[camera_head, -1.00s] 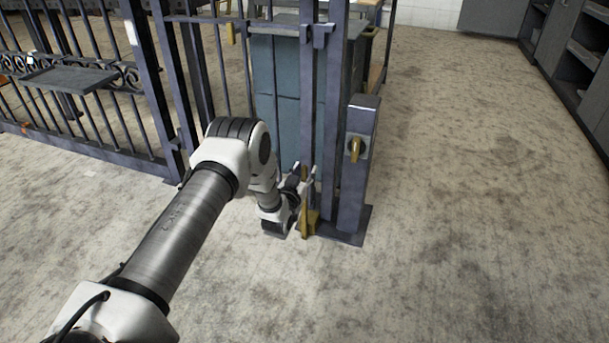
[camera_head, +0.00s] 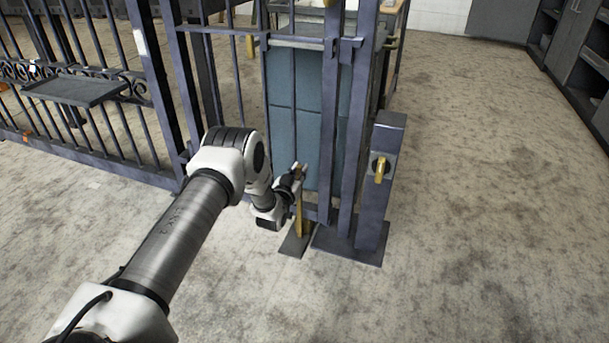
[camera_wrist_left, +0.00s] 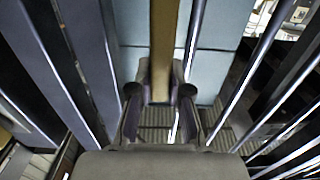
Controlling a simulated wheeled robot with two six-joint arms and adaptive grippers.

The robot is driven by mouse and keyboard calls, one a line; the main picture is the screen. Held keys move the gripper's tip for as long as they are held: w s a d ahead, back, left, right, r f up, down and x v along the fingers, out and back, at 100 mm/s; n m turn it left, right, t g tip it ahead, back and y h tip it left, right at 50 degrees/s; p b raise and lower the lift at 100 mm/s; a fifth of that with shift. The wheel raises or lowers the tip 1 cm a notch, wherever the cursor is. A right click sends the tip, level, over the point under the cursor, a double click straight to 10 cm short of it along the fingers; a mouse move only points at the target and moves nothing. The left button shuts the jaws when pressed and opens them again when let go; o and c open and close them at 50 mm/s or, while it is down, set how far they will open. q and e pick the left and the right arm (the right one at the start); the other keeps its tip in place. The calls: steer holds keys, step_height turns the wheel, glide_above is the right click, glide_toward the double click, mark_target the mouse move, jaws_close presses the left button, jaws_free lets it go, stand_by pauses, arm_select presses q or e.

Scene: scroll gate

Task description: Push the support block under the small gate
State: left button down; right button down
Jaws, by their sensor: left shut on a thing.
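The small gate (camera_head: 294,45) is a dark barred frame standing upright in front of a blue-grey cabinet. The support block seems to be the yellow upright piece (camera_head: 299,222) at the foot of the gate's right side, above a dark flat plate (camera_head: 293,245) on the floor. My left gripper (camera_head: 299,178) is beside the gate's lower right corner, shut on the yellow piece. In the left wrist view the yellow bar (camera_wrist_left: 163,50) stands between the fingers. The block's lower part is partly hidden, and I cannot tell whether it touches the gate. My right gripper is not in view.
A dark post (camera_head: 377,190) with a brass knob (camera_head: 380,170) stands right of the gate on a floor plate (camera_head: 350,246). Larger fence bars with a small shelf (camera_head: 75,90) are at left. The floor at right is clear.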

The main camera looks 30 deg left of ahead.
arm_select(q)
steer(key=shift+w+a, duration=0.15)
steer(key=shift+a, duration=0.25)
steer(key=shift+a+r, duration=0.2)
steer(key=c, duration=1.1)
jaws_free()
steer(key=shift+w+a+f, duration=0.1)
steer(key=shift+f, duration=0.05)
steer(key=v, duration=1.2)
